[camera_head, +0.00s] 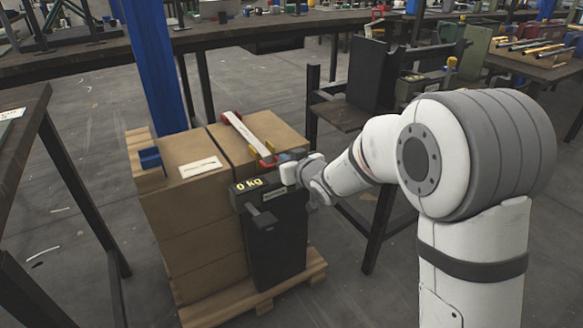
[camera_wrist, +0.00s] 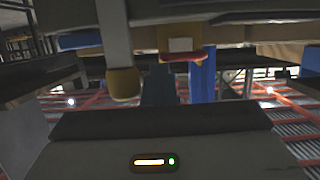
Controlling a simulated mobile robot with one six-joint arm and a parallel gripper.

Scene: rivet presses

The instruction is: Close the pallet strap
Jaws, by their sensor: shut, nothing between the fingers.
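The strap (camera_head: 247,136) is a pale band with a red end at its far left and a red piece at its near right. It lies across the top of the stacked cartons (camera_head: 190,225). My gripper (camera_head: 289,160) is at the near right corner of the carton top, just right of the strap's near red piece, mostly hidden behind my wrist. It is shut and holds nothing. I cannot tell whether it touches the strap. The wrist view is dark and seems upside down; it shows a red piece (camera_wrist: 181,57) on a yellowish block.
A dark unit (camera_head: 276,240) reading "0 kg" stands against the cartons on the wooden pallet (camera_head: 240,302). A blue post (camera_head: 153,65) rises behind. A bench edge (camera_head: 30,100) is at left. A dark stand (camera_head: 350,115) is right of the cartons.

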